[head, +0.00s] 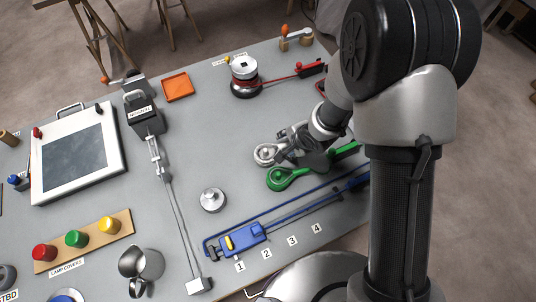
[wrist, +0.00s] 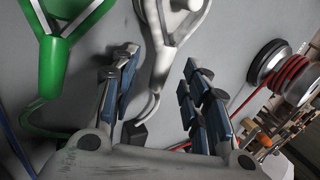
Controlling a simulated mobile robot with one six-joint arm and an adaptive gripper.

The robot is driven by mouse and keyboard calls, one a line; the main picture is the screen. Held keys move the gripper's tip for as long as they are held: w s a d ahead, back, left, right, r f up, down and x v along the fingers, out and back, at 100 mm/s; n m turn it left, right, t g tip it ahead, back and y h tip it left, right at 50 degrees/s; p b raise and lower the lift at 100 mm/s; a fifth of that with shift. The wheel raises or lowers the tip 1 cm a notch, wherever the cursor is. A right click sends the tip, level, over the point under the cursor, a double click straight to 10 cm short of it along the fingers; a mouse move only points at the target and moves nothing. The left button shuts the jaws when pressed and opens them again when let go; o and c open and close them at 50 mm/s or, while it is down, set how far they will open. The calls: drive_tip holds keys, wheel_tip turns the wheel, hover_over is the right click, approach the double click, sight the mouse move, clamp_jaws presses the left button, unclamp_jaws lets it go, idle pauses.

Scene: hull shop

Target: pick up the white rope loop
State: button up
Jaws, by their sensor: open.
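The white rope loop (head: 264,155) lies on the grey table around a round pale fitting, left of my gripper (head: 284,148) in the head view. In the wrist view the white loop (wrist: 157,44) runs down from the top, its two strands joining into a neck and a thin tail. My gripper (wrist: 160,64) is open, with one blue-padded finger on either side of the white neck. I cannot tell whether the fingers touch it or how high they are. My arm hides part of this area in the head view.
A green loop (head: 280,180) lies close in front of the white one and left of it in the wrist view (wrist: 53,65). A red rope with a dark spool (head: 245,88) is behind. A blue tool (head: 245,238) and a round metal weight (head: 212,200) are nearer.

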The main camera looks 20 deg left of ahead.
drive_tip(key=shift+w+a+f, duration=0.1)
drive_tip(key=shift+f, duration=0.2)
drive_tip(key=shift+r, duration=0.15)
clamp_jaws()
